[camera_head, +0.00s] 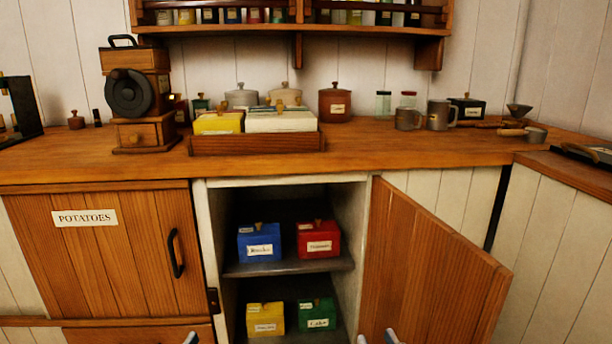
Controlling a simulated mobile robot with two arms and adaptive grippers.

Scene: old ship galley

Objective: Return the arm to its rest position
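My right gripper (377,338) shows at the bottom edge, right of centre, in front of the open cupboard door (430,270). Only its two grey fingertips are in view. They stand apart with nothing visible between them. One grey tip of my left gripper (190,338) shows at the bottom edge, in front of the lower left cabinet. The rest of it is out of view, so its opening cannot be told. Both arms are below the picture.
The open cupboard holds a blue box (259,242), a red box (318,239), a yellow box (265,319) and a green box (317,314). The door sticks out rightward. The counter (400,155) above carries a grinder (135,95), a wooden tray (255,143) and mugs (438,115).

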